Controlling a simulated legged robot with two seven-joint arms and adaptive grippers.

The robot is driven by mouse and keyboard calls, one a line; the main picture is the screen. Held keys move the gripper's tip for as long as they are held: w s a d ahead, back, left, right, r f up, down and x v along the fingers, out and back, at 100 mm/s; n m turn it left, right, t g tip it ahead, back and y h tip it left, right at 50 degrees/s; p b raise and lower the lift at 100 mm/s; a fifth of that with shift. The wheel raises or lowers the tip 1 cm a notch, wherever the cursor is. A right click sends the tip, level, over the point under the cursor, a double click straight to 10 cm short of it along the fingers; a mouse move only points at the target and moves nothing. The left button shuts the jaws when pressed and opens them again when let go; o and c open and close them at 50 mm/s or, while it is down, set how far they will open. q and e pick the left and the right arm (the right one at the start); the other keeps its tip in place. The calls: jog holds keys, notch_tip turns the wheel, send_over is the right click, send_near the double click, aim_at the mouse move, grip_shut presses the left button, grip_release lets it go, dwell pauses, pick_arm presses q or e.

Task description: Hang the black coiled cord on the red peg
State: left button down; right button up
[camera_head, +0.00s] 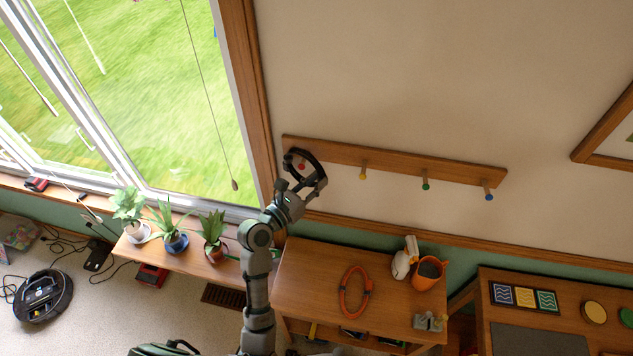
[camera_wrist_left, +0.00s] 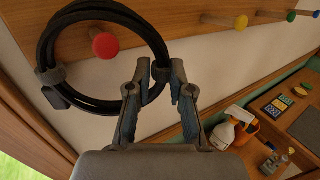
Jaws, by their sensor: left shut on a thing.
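The black coiled cord (camera_head: 298,151) is a round loop held up at the left end of the wooden peg rail (camera_head: 400,166). My left gripper (camera_head: 314,184) is shut on the loop's lower right side. In the left wrist view the fingers (camera_wrist_left: 158,82) pinch the cord (camera_wrist_left: 103,107), with a clip on the loop's left side. The red peg (camera_head: 301,167) shows inside the loop in both views, and its round head (camera_wrist_left: 105,46) is unobstructed in the wrist view. I cannot tell whether the peg passes through the loop. My right gripper is not in view.
Yellow (camera_head: 363,177), green (camera_head: 425,186) and blue (camera_head: 489,197) pegs stand free to the right. Below are a wooden table with an orange coil (camera_head: 356,292), a spray bottle (camera_head: 404,258) and an orange pot (camera_head: 428,273).

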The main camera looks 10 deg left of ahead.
pick_arm(q)
jog(key=c, duration=1)
grip_release()
jog(key=shift+w, duration=0.1)
jog(key=shift+o, duration=0.2)
jog(key=shift+w+a, duration=0.1)
jog(key=shift+f, duration=0.1)
